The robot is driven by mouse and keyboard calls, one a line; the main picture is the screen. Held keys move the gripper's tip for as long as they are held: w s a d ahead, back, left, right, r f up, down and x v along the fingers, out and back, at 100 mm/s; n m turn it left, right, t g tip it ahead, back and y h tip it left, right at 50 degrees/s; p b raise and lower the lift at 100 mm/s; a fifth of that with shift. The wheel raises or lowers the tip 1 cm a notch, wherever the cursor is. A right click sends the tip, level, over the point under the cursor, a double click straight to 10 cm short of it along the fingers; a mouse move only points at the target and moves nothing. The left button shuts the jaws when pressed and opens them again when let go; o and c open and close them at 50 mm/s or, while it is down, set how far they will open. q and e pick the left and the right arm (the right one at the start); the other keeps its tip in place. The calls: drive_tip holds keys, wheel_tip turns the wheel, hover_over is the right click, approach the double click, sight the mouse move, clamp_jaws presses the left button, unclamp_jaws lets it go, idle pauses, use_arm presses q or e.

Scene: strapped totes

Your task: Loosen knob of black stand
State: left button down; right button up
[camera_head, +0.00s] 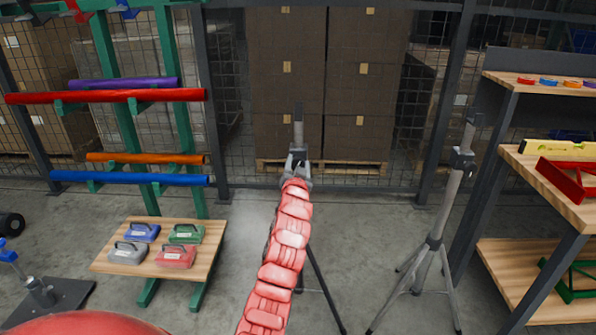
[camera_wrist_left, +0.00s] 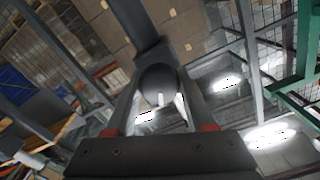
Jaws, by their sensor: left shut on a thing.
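The black stand (camera_head: 324,288) stands in the middle of the head view, its lower part mostly hidden behind my red left arm. Its post (camera_head: 298,122) rises above my left gripper (camera_head: 297,162). In the left wrist view the round dark knob (camera_wrist_left: 158,82) sits between the two fingers of my left gripper (camera_wrist_left: 160,102), with the post behind it. The left gripper is shut on this knob. My right gripper is not in view.
A grey stand (camera_head: 438,225) stands to the right, beside a wooden shelf unit (camera_head: 533,255). A green rack (camera_head: 112,125) holds coloured tubes at left. Stacked boxes (camera_head: 285,95) stand behind a mesh fence.

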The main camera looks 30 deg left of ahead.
use_arm(q)
drive_tip(key=shift+f+n+b, duration=0.1)
drive_tip(key=shift+n+b, duration=0.2)
drive_tip(key=shift+n, duration=0.2)
drive_tip(key=shift+c, duration=1.3)
unclamp_jaws()
drive_tip(key=p+v, duration=0.1)
drive_tip(key=v, duration=1.6)
drive_tip(key=shift+s, duration=0.2)
